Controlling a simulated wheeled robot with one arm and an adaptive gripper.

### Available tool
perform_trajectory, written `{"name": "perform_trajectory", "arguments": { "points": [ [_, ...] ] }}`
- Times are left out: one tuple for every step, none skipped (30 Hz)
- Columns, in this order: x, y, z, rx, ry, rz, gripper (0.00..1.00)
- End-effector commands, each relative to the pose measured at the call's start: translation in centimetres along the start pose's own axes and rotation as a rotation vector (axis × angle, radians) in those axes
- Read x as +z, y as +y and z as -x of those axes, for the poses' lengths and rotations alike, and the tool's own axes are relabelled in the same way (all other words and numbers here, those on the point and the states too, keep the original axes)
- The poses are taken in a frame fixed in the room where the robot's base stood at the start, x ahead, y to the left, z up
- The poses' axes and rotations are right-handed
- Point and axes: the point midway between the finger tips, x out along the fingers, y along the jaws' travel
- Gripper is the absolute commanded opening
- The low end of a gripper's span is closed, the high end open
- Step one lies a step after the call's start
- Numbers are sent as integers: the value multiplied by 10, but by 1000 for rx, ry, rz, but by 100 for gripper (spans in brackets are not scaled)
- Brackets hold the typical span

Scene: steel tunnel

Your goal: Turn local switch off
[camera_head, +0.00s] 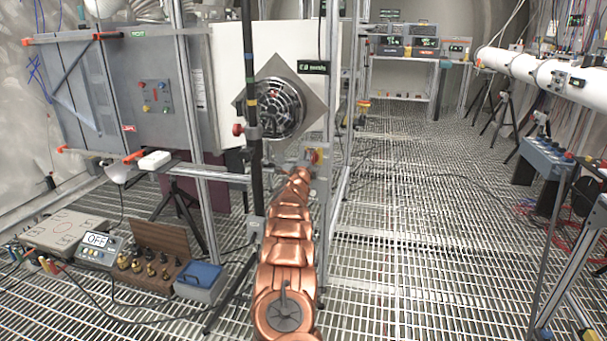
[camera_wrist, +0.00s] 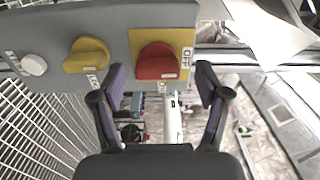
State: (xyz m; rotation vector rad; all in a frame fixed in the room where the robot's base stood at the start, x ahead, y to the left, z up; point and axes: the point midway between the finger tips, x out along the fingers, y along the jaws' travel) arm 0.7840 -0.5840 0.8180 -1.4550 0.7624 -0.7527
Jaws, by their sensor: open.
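In the wrist view a grey switch box (camera_wrist: 118,30) fills the top. It bears a red rotary switch (camera_wrist: 160,61) on a yellow plate, with an OFF label at the plate's right side and another label partly seen below the switch. My gripper (camera_wrist: 160,82) is open, its two dark pads on either side of the red switch, slightly below it in the picture; contact cannot be told. In the head view the red switch (camera_head: 314,156) shows small on a metal post at the end of my arm. My gripper there is mostly hidden by the arm.
A yellow knob (camera_wrist: 86,55) and a white button (camera_wrist: 34,64) sit left of the red switch on the box. Metal posts and a round dark flange (camera_head: 275,107) stand close to the arm. Instruments (camera_head: 98,249) lie at lower left.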

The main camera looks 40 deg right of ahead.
Motion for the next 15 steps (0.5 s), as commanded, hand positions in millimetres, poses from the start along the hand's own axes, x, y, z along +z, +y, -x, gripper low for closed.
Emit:
{"name": "perform_trajectory", "arguments": {
  "points": [
    [2, 0, 3, 1, -1, -2, 75],
    [1, 0, 5, 1, -1, -2, 75],
    [2, 0, 7, 1, -2, -1, 75],
    [2, 0, 9, 1, -3, -2, 75],
    [2, 1, 10, 2, -2, -4, 75],
    [2, 1, 13, 3, -4, -3, 75],
    [3, 2, 15, 3, -5, -4, 75],
    [3, 2, 16, 4, -6, -5, 75],
    [3, 2, 19, 4, -6, -6, 75],
    [2, 0, 22, 3, -5, -6, 75],
    [2, 0, 24, 3, -4, -6, 75],
    [1, 0, 27, 4, -3, -6, 75],
    [1, 0, 30, 5, -3, -5, 75],
    [2, 1, 32, 5, -3, -5, 75],
    [1, 1, 36, 5, -3, -3, 75]
  ]
}}
